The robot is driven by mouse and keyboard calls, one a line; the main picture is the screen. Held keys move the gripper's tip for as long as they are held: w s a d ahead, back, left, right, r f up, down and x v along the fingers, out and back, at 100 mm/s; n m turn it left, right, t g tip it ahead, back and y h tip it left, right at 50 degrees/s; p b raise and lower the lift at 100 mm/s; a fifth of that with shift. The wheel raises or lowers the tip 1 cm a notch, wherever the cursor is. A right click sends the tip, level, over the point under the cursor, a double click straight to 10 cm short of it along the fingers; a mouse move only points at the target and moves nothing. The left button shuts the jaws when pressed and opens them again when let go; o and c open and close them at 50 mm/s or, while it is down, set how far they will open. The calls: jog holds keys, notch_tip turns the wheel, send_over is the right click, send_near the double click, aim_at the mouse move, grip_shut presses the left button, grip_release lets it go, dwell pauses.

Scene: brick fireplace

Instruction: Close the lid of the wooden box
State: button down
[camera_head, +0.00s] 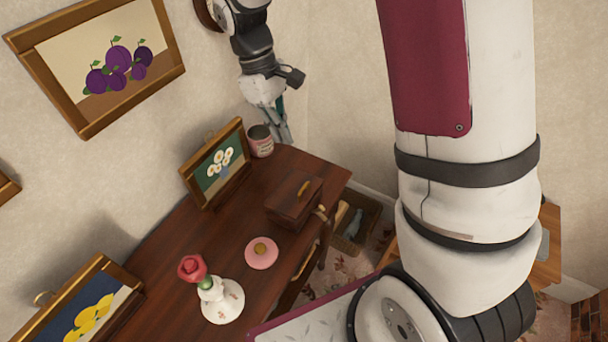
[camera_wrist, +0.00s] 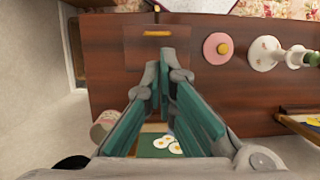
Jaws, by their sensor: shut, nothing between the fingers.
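The dark wooden box (camera_head: 290,210) sits on the brown desk near its front edge. Its lid, with a yellowish handle (camera_head: 304,187), appears to lie flat on top. In the wrist view the box (camera_wrist: 140,52) is at the upper middle, just beyond my fingertips, which overlap its lower edge. My gripper (camera_head: 286,138) is above the back end of the desk, beside the can and apart from the box. Its green-padded fingers (camera_wrist: 163,75) come together at the tips with nothing between them.
A pinkish can (camera_head: 261,146) and a framed daisy picture (camera_head: 205,180) stand along the wall. A pink round item (camera_head: 262,258) and a white vase (camera_head: 224,309) with a red flower are on the desk (camera_head: 215,245). A basket (camera_head: 365,215) stands below the desk.

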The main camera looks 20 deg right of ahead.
jog(key=p, duration=0.2)
send_near(303, 189)
jog(key=x, duration=0.5)
jog(key=shift+f, duration=0.25)
jog(key=shift+s+d+f+p, duration=0.1)
jog(key=shift+f+p, duration=0.25)
jog(key=shift+f, duration=0.35)
